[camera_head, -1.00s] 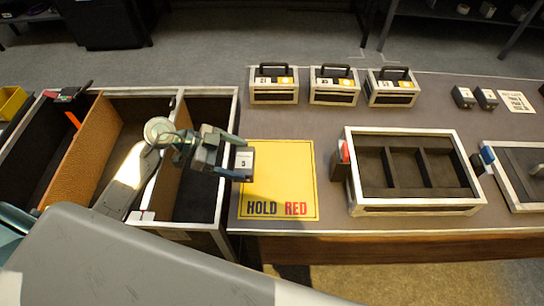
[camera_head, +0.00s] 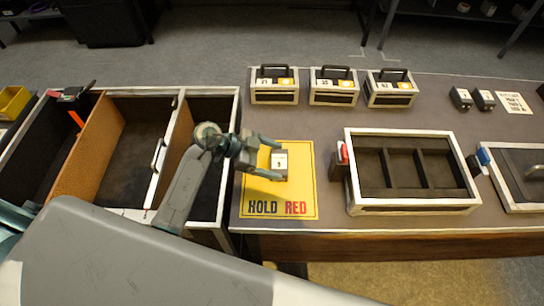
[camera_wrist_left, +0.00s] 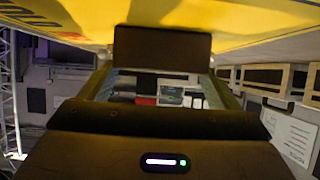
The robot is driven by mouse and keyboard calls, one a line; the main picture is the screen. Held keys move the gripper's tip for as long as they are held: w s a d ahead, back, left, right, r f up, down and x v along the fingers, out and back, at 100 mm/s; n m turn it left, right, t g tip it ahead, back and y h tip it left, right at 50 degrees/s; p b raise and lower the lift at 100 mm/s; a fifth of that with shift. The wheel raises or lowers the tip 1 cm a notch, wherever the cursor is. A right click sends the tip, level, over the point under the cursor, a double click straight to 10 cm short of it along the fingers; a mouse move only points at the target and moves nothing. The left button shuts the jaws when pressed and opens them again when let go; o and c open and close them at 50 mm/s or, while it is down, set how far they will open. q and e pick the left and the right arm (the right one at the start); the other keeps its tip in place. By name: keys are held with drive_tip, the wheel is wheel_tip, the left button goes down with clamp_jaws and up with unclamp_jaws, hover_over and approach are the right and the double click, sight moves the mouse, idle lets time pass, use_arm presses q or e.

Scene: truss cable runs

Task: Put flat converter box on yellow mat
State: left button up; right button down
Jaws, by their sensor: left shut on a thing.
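The flat converter box (camera_head: 279,161) is a small dark box with a white label on top. My left gripper (camera_head: 272,160) is shut on it and holds it over the middle of the yellow mat (camera_head: 255,190), which reads HOLD RED. In the left wrist view the dark box (camera_wrist_left: 162,48) sits between the fingers, with the yellow mat (camera_wrist_left: 240,25) close beside it. I cannot tell whether the box touches the mat. My right gripper is not in view.
A large divided case (camera_head: 152,93) stands left of the mat. A white-rimmed tray with compartments (camera_head: 412,209) stands to its right. Three small handled cases (camera_head: 334,86) line the back. Two small dark boxes (camera_head: 461,98) lie at the back right.

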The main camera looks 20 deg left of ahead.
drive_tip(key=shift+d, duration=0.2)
use_arm(q)
drive_tip(key=o, duration=0.9)
drive_tip(key=shift+o, duration=0.8)
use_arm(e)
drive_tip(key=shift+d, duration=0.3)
use_arm(q)
drive_tip(key=b+v, duration=0.2)
drive_tip(key=v, duration=1)
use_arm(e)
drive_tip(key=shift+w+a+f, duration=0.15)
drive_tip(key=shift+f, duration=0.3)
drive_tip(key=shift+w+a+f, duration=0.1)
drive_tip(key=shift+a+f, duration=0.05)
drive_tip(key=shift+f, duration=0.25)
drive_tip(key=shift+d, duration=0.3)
